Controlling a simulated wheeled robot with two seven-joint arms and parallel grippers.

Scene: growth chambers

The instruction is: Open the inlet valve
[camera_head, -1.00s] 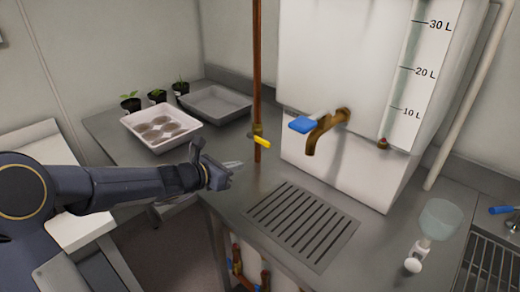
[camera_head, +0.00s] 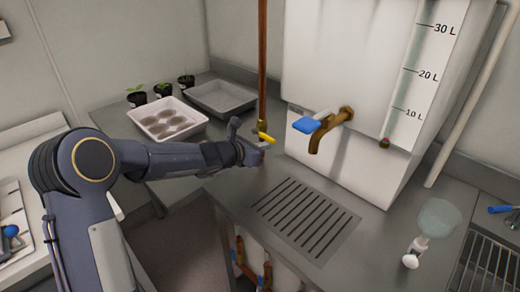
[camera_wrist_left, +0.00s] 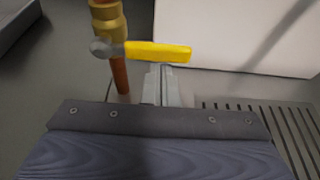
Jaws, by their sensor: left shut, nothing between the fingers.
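A brass valve on the vertical copper pipe (camera_head: 262,65) has a yellow lever (camera_head: 267,138) pointing right, crosswise to the pipe. The wrist view shows this lever (camera_wrist_left: 158,51) and the brass valve body (camera_wrist_left: 108,22) close up. My left gripper (camera_head: 262,147) is at the lever, its fingers shut and empty. In the wrist view the fingertips (camera_wrist_left: 160,72) are just below the lever's middle in the picture. I cannot tell whether they touch it. My right gripper is out of view.
A white tank (camera_head: 345,160) with litre marks and a brass tap with a blue handle (camera_head: 306,125) stands right of the pipe. A drain grate (camera_head: 307,218) lies in front. A white tray (camera_head: 139,130), a grey tray (camera_head: 245,101) and small pots are at back left.

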